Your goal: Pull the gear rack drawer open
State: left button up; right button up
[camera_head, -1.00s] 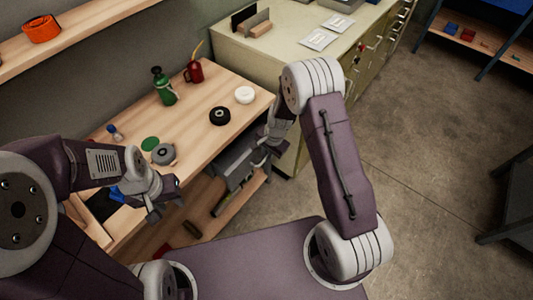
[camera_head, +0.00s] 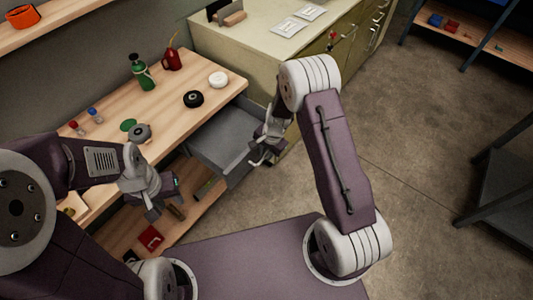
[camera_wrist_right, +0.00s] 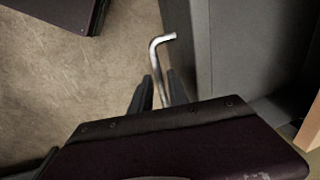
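The grey gear rack drawer (camera_head: 222,136) under the wooden workbench stands pulled out, and its empty-looking inside shows. In the right wrist view its grey front (camera_wrist_right: 190,45) is at the right of the fingers. A bent metal handle (camera_wrist_right: 157,62) stands off that front. My right gripper (camera_head: 262,158) is at the drawer's front. In the right wrist view its dark fingers (camera_wrist_right: 160,85) lie on both sides of the handle bar, close around it. My left gripper (camera_head: 165,195) hangs in front of the bench, away from the drawer; its finger gap is unclear.
The workbench top (camera_head: 165,105) holds a green bottle (camera_head: 142,72), a red can (camera_head: 171,60), a black roll (camera_head: 193,99) and a white roll (camera_head: 218,79). A lower shelf (camera_head: 190,205) holds a red item (camera_head: 150,238). A beige cabinet (camera_head: 255,55) adjoins.

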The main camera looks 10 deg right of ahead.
jog(key=shift+o, duration=0.3)
jog(key=shift+r, duration=0.1)
notch_tip(320, 180, up, 9)
jog(key=s+d+p, duration=0.1)
jog(key=p, duration=0.1)
jog(key=shift+s, duration=0.2)
